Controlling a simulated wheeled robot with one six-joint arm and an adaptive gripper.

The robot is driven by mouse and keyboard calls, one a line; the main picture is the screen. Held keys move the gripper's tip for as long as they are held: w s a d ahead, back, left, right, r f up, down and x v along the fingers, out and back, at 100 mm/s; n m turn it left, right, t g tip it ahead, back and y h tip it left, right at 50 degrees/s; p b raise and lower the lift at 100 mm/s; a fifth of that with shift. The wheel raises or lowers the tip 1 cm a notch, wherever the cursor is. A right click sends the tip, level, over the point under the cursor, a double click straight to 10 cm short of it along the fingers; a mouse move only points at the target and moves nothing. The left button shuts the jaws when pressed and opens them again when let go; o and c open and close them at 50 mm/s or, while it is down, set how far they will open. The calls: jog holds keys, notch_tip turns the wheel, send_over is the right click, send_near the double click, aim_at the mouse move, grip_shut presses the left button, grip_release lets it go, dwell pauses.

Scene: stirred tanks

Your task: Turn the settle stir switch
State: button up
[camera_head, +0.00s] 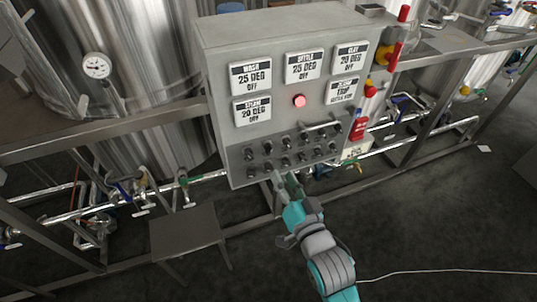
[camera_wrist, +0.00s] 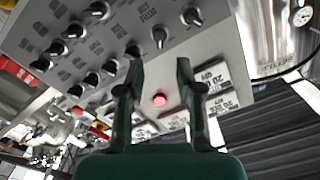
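A grey control box (camera_head: 222,75) carries several black rotary switches (camera_head: 287,160) in rows on its sloped lower panel. Their labels are too small to read, so I cannot tell which one is settle stir. My gripper (camera_head: 284,182) is at the panel's lower edge, below the switches. In the wrist view my gripper (camera_wrist: 160,66) has its two fingers apart with nothing between them. One switch (camera_wrist: 160,37) shows just beyond the fingertips, between their lines; I see no contact.
A red lit lamp (camera_head: 299,101) sits mid-box. A small metal table (camera_head: 186,230) stands at lower left. Pipes and valves (camera_head: 128,189) run beneath steel tanks (camera_head: 150,60). The floor at right is mostly clear.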

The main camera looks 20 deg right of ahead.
aim_at(270, 152)
jog(key=w, duration=0.9)
jog(key=shift+w, duration=0.2)
grip_shut()
